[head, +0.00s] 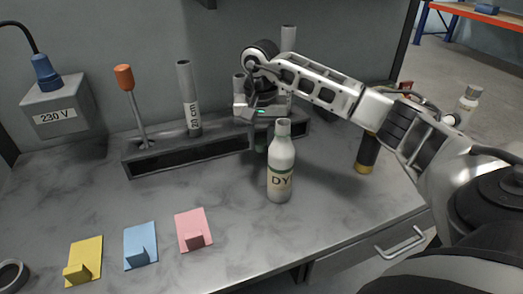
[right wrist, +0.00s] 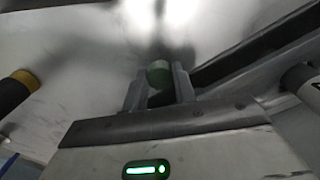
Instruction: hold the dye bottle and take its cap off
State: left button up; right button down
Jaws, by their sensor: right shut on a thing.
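My right gripper (head: 261,136) is behind and left of the bottle, near the rack. In the right wrist view, its fingers are shut on a small green round piece (right wrist: 159,75) that looks like a cap. My left gripper is not in view.
A dark rack (head: 185,155) holds an orange-handled tool (head: 124,78) and grey tubes (head: 189,98). Yellow (head: 85,258), blue (head: 140,243) and pink (head: 194,228) pieces lie at the front left. A black cylinder with yellow ends (head: 367,150) stands right. Bench around the bottle is clear.

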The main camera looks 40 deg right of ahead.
aim_at(261, 143)
jog(key=shift+f, duration=1.9)
jog(key=c, duration=1.1)
grip_release()
notch_tip(261, 143, up, 12)
jog(key=shift+r, duration=0.15)
notch_tip(261, 143, down, 12)
jog(key=shift+s+r, duration=0.1)
jog(key=shift+r, duration=1.65)
